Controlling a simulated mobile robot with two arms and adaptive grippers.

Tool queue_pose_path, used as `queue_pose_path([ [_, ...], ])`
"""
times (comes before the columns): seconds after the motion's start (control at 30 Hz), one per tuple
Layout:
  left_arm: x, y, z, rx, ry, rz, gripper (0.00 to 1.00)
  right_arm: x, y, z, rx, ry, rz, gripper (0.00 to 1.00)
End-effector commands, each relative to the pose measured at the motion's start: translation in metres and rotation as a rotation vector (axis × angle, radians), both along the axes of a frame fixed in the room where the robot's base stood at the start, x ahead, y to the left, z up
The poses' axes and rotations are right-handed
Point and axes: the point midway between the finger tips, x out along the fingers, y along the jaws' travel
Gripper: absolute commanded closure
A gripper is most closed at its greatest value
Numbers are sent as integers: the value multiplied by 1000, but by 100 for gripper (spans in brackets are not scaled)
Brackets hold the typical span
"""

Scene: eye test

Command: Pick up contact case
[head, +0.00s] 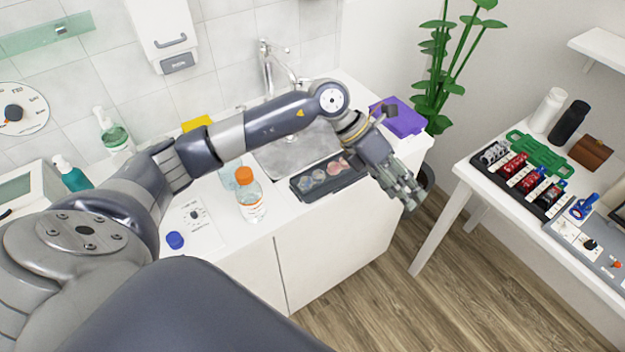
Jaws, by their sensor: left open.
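I cannot pick out the contact case for certain. A dark tray (335,187) on the white counter holds a few small round items (319,174), bluish and pinkish, too small to identify. A small round blue piece (175,240) lies on the counter at the left, beside a white panel or card. My left gripper (408,197) is open, with nothing seen between its fingers. It is in the air to the right of the tray, past the counter's right end in the picture. My left arm passes over the sink and hides part of the counter. My right gripper is not in view.
An orange-capped bottle (250,196) stands left of the tray, with a clear cup (229,174) behind it. A sink (285,158) with a tall faucet is behind. A purple item (399,118) lies at the back right. A white side table (464,170) holds bottles and racks.

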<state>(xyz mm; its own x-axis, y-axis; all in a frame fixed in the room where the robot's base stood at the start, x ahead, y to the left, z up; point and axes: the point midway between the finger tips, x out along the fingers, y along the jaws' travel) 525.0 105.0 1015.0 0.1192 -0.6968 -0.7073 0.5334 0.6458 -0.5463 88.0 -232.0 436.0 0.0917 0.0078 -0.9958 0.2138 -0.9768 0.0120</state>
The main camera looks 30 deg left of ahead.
Motion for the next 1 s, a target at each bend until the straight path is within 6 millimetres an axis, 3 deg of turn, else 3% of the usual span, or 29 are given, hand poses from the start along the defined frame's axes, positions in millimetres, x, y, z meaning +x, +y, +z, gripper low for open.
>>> queue_pose_path([
  [0.03, 9, 37, -6, 140, 6, 5, 49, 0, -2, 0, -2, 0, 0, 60],
  [0.1, 13, 87, -14, 322, 39, 17, 49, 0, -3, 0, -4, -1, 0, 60],
  [0.2, 15, 150, -13, 529, 91, 53, 49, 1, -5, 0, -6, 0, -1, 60],
  [0.3, 12, 195, -6, 666, 138, 88, 49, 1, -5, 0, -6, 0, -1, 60],
  [0.4, 9, 219, -1, 740, 169, 112, 49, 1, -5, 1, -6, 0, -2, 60],
  [0.57, 7, 229, -16, 772, 189, 120, 49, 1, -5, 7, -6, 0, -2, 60],
  [0.73, 7, 227, -42, 768, 186, 118, 49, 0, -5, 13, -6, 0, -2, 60],
  [1.0, 6, 223, -64, 767, 187, 116, 49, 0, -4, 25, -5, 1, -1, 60],
])
